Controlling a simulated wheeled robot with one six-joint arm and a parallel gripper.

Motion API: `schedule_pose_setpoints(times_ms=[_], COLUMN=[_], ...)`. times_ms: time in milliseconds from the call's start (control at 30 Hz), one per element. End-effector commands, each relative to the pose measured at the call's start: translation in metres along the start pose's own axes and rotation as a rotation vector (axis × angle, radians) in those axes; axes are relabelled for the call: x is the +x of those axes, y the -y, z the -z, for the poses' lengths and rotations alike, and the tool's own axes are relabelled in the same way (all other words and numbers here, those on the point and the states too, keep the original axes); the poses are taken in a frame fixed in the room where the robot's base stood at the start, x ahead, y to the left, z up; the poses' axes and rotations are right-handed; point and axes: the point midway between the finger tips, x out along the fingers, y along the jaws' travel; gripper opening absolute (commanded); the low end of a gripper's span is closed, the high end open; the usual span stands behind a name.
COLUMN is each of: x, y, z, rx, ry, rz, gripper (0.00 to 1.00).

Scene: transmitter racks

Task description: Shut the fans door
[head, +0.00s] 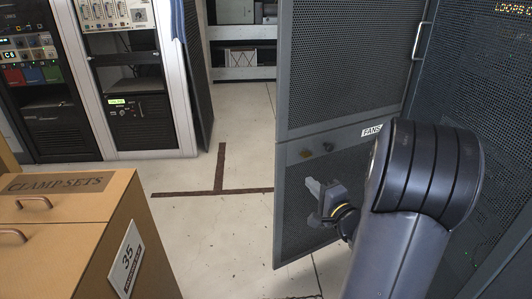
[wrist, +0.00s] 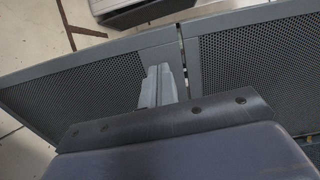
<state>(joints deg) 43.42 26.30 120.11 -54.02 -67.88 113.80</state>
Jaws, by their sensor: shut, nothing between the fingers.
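The fans door (head: 297,100) is a dark grey perforated metal door with a white FANS label (head: 372,130). It stands swung open from the rack on the right in the head view, with a pale vertical handle (head: 421,41) near its top right. My gripper (head: 314,188) is shut and empty, in front of the lower part of the door. In the wrist view the closed fingers (wrist: 158,72) overlap the door's perforated panel (wrist: 75,85). I cannot tell whether they touch it.
A brown cabinet (head: 62,228) marked CLAMP SETS stands at the lower left. Equipment racks (head: 128,75) stand at the back left, and shelves (head: 240,45) at the back. The pale floor (head: 215,235) between the cabinet and the door is clear, with dark tape lines.

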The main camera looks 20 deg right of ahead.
Motion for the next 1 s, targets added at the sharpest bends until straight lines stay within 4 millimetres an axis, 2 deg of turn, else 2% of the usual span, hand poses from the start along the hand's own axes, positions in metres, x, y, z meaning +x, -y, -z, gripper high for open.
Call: schedule_pose_setpoints(times_ms=[133, 267, 700, 833, 1000], x=[0.001, 0.013, 0.103, 0.122, 0.135], y=[-0.001, -0.002, -0.002, -0.002, 0.0], z=[0.003, 0.002, 0.0, 0.0, 0.001], rx=[0.048, 0.05, 0.048, 0.049, 0.048], ry=[0.015, 0.019, 0.017, 0.016, 0.014], rz=[0.014, 0.014, 0.015, 0.015, 0.014], gripper=[0.0, 0.0, 0.0, 0.0, 0.0])
